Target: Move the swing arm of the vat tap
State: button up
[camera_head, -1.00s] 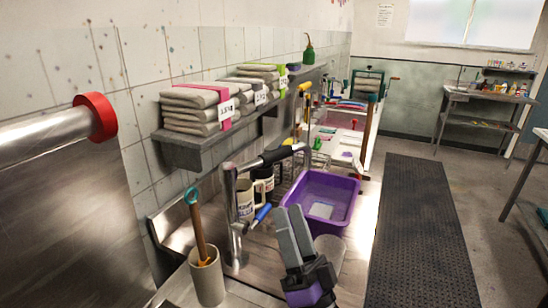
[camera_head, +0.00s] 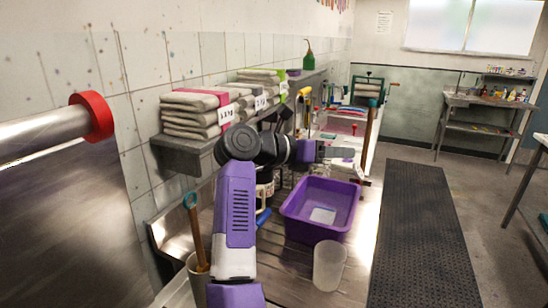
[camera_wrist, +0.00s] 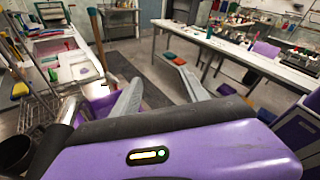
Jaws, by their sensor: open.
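The vat tap, a steel post with a black-sleeved swing arm, is hidden behind my own arm in the head view. In the wrist view a steel tube with a black sleeve (camera_wrist: 48,148) at the lower left looks like part of its swing arm, beside and outside my fingers. My gripper (camera_wrist: 160,74) is open, with nothing between its two grey fingers. In the head view my gripper (camera_head: 340,152) is above the far side of the purple tub (camera_head: 290,212), pointing right and seen from the side.
A clear beaker (camera_head: 329,266) stands in front of the tub. A holder with a wooden-handled tool (camera_head: 196,230) is at the lower left. A shelf (camera_head: 182,155) with folded cloth stacks (camera_head: 195,118) runs along the wall. The dark floor mat (camera_head: 415,225) is clear.

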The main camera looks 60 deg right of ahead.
jog(key=w+a+r+t+y, duration=0.1)
jog(key=w+a+t+y, duration=0.1)
jog(key=w, duration=0.3)
jog(key=w+a+t+y, duration=0.2)
jog(key=w+t+y, duration=0.1)
jog(key=w, duration=0.2)
jog(key=w+a+r+m+t+y, duration=0.1)
jog(key=w+t+y, duration=0.2)
jog(key=w, duration=0.1)
jog(key=shift+w+a+r+t, duration=0.3)
jog(key=shift+w+a, duration=0.1)
jog(key=p+x, duration=0.1)
jog(key=x, duration=0.6)
jog(key=shift+f, duration=0.15)
grip_shut()
